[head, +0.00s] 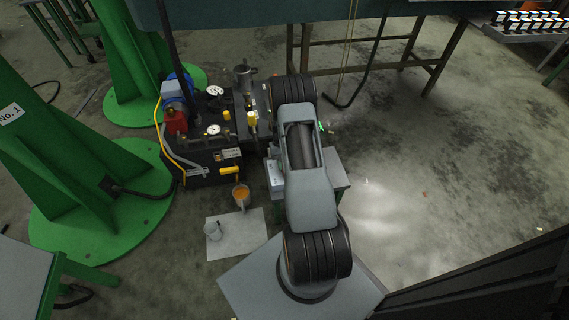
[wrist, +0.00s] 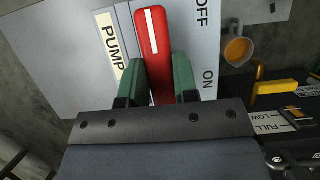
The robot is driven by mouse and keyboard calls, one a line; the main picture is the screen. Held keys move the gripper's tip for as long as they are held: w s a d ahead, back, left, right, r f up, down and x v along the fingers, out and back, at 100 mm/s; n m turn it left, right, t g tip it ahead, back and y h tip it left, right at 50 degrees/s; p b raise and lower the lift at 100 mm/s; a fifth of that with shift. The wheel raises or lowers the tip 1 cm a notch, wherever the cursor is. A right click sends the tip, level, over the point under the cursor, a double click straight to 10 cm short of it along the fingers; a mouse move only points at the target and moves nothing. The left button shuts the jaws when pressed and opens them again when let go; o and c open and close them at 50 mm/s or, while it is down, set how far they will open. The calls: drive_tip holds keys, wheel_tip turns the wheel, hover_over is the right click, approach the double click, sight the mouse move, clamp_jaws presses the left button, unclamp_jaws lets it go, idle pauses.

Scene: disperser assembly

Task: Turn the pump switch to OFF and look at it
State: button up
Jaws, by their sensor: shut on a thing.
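The pump switch has a red handle (wrist: 151,35) with a white line along it, seen in the wrist view. The handle points to the top of that view, tilted slightly left. It sits on a pale plate (wrist: 205,45) with PUMP on the left, OFF at the upper right and ON at the lower right. The line's end is nearer OFF than ON. My gripper (wrist: 160,76) has its green fingers on both sides of the handle, shut on it. The handle's base is hidden by my gripper. In the head view my arm hides the gripper and switch.
A jug of orange liquid (head: 241,192) stands left of my arm, near a clear cup (head: 213,231) on a pale sheet (head: 240,243). The black pump unit (head: 205,165) with gauges and a yellow handle (head: 229,171) is behind. Floor at right is open.

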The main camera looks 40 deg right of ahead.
idle(0.4)
drive_tip(key=o, duration=0.9)
drive_tip(key=p+v, duration=0.3)
drive_tip(key=v, duration=1.1)
drive_tip(key=shift+d+f+p, duration=0.1)
drive_tip(key=shift+p, duration=0.2)
drive_tip(key=s+a+r+n+t+h+p, duration=0.1)
drive_tip(key=a+r+p, duration=0.3)
drive_tip(key=r, duration=0.5)
drive_tip(key=a+r+t+p, duration=0.1)
drive_tip(key=a+r+p, duration=0.25)
drive_tip(key=r, duration=0.65)
drive_tip(key=s+a+r+n+t+h+p, duration=0.1)
drive_tip(key=a+r+p, duration=0.35)
drive_tip(key=r, duration=0.45)
drive_tip(key=shift+s+a+r+n+t+p, duration=0.65)
drive_tip(key=shift+s+a+r+p, duration=1.6)
drive_tip(key=shift+r, duration=1.5)
drive_tip(key=shift+s+a+r+n+t+p, duration=0.4)
drive_tip(key=shift+s+a+r+t+p, duration=0.9)
drive_tip(key=shift+s+r+p, duration=1.95)
drive_tip(key=shift+s+a+r+n+t+p, duration=0.45)
drive_tip(key=shift+s+a+r+p, duration=1.6)
drive_tip(key=shift+r, duration=2.2)
